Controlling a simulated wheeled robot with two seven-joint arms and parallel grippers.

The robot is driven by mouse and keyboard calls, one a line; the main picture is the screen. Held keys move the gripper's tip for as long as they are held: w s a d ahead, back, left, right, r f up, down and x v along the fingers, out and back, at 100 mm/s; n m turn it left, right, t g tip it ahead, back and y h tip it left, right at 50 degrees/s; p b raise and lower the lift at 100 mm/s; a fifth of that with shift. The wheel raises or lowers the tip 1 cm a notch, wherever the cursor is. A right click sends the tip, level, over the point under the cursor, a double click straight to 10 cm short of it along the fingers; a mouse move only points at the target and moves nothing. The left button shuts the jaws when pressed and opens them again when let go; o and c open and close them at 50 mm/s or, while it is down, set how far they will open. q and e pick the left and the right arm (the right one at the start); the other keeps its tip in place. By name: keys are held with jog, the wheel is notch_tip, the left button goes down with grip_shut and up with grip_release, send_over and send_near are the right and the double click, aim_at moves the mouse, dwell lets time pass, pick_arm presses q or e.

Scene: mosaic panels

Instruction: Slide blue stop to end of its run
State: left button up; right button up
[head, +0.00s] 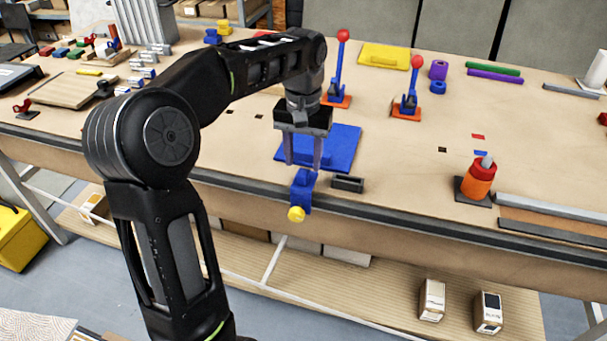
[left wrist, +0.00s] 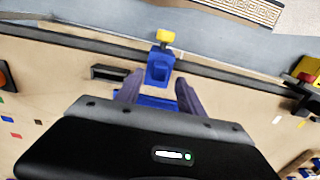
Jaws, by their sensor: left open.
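A blue block (head: 302,188) with a yellow knob (head: 296,214) sits at the front edge of the table; I take it to be the blue stop. A blue plate (head: 343,145) lies on the table just behind it. My left gripper (head: 304,167) points down over the plate's front part, open, with its fingertips close to the block. I cannot tell whether they touch it. In the left wrist view the block (left wrist: 160,68) shows just beyond the two fingers (left wrist: 157,90), between their lines, with nothing seen gripped. My right gripper is out of view.
A small dark block (head: 348,184) sits right of the blue block. Two red-knobbed levers (head: 411,92) stand on orange bases behind. An orange-red cylinder (head: 478,178) stands on a dark plate at the right. The tabletop between is mostly clear.

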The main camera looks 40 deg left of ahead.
aim_at(303, 172)
pick_arm(q)
jog(key=shift+f, duration=2.35)
jog(key=shift+c, duration=0.3)
grip_shut()
